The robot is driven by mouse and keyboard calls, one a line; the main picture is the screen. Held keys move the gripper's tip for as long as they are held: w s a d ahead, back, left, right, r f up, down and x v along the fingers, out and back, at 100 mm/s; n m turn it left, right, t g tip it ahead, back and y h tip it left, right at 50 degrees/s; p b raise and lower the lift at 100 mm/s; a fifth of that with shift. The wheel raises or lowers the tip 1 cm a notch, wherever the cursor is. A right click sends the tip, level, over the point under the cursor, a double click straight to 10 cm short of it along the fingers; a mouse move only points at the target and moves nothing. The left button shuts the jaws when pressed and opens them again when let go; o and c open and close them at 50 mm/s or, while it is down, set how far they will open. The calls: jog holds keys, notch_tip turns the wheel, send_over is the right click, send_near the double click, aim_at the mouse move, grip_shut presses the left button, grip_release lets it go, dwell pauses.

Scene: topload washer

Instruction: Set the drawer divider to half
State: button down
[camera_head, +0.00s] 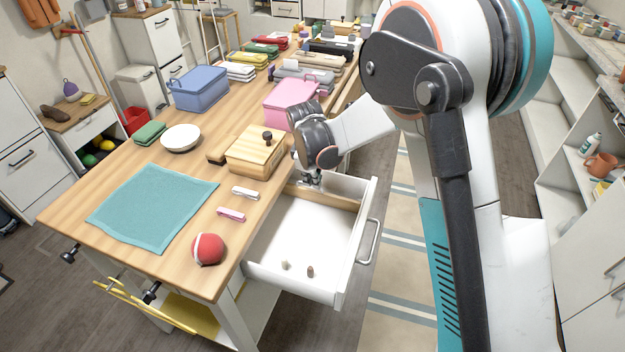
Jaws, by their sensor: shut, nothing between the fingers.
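The white drawer (300,235) stands pulled out from the wooden table's right side. A wooden divider (328,197) spans it near its far end in the picture, leaving a large clear floor on the near side. Two small objects, one pale (285,265) and one brown (310,271), lie near the drawer's near wall. My gripper (313,183) points down at the far end of the drawer, close to the divider's left part. Its fingers are shut and empty. Whether they touch the divider I cannot tell, as the fingertips are small and partly hidden.
A wooden box with a knob (258,149) and a pink basket (291,100) stand on the table near my wrist. A red ball (208,249), a pink clip (231,215) and a white clip (245,193) lie beside the drawer. Striped rug (395,300) lies right of the drawer.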

jog(key=c, duration=1.8)
grip_release()
jog(key=shift+f, duration=0.15)
jog(key=shift+o, duration=0.2)
notch_tip(320, 180, up, 12)
jog(key=s, duration=0.2)
jog(key=shift+a, duration=0.4)
